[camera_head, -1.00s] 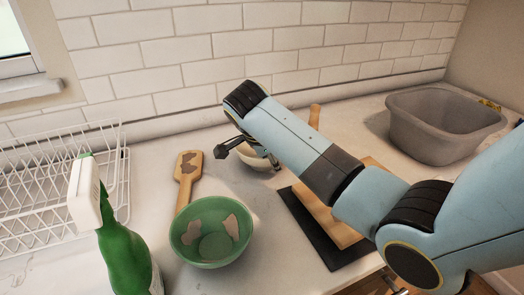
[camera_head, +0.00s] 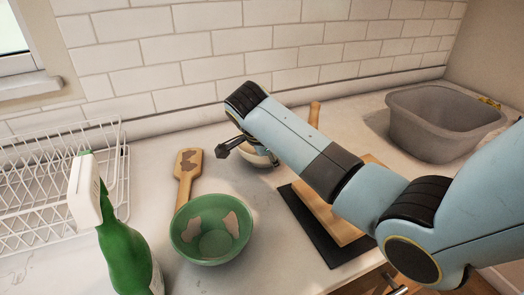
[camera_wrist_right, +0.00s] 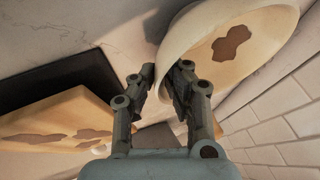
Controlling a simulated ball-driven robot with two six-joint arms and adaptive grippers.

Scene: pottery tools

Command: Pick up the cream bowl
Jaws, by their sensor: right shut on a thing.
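The cream bowl (camera_head: 258,157) is on the counter's middle, behind the green bowl, and partly hidden by my right arm in the head view. In the right wrist view the cream bowl (camera_wrist_right: 262,30) is large at the top, with a brown patch on it. My right gripper (camera_head: 236,147) reaches down to its rim. In the wrist view the right gripper (camera_wrist_right: 164,82) has one finger on each side of the bowl's wall and is shut on it. I cannot tell whether the bowl touches the counter. My left gripper is not in view.
A green bowl (camera_head: 211,247) and a wooden paddle (camera_head: 187,172) are left of the cream bowl. A green spray bottle (camera_head: 125,255) and a white dish rack (camera_head: 30,195) stand further left. A wooden board (camera_head: 335,222) lies on a dark mat (camera_head: 308,222). A grey basin (camera_head: 440,140) stands right.

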